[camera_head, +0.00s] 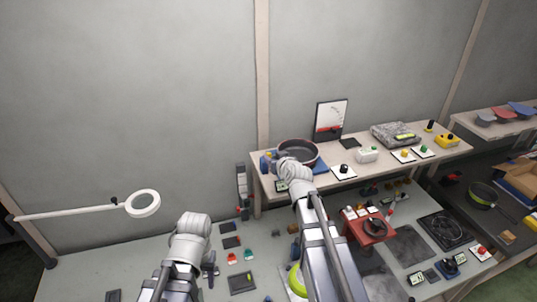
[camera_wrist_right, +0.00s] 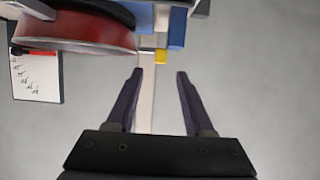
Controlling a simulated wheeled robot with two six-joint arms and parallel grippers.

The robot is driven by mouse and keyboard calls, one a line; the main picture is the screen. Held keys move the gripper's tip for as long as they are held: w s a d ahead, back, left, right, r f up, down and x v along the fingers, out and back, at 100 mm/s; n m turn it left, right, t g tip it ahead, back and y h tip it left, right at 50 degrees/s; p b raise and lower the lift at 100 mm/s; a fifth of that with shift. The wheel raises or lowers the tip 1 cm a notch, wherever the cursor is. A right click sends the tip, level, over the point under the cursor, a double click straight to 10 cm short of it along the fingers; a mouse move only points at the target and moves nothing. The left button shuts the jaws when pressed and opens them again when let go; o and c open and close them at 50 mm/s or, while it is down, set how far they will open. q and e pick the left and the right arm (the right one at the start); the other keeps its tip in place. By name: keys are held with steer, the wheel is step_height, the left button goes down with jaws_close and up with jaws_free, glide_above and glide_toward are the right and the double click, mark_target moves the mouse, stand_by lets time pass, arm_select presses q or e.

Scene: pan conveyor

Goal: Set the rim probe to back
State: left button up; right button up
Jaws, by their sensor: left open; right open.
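A round dark pan with a red outer wall (camera_head: 297,152) sits on the raised bench. In the right wrist view the pan (camera_wrist_right: 80,35) fills the upper left. Blue blocks (camera_head: 265,164) stand at the pan's left side. In the right wrist view a blue block (camera_wrist_right: 177,25) and a small yellow piece (camera_wrist_right: 161,55) are beside the pan's rim; they look like the rim probe, but its setting is unclear. My right gripper (camera_head: 279,158) is by the pan's near left side. In its wrist view it is open and empty (camera_wrist_right: 160,75), short of the yellow piece. My left gripper (camera_head: 209,268) is open over the lower table.
A panel with a dial (camera_head: 331,117) stands behind the pan. A red stand (camera_head: 370,228) is on the lower table. A ring lamp (camera_head: 142,203) reaches in from the left.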

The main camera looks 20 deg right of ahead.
mark_target(269, 153)
steer(key=b+x, duration=0.2)
steer(key=x, duration=0.4)
steer(key=shift+w+f, duration=0.2)
steer(key=shift+w, duration=0.05)
steer(key=shift+s+r, duration=0.1)
steer(key=shift+c, duration=0.4)
jaws_close()
stand_by(0.6)
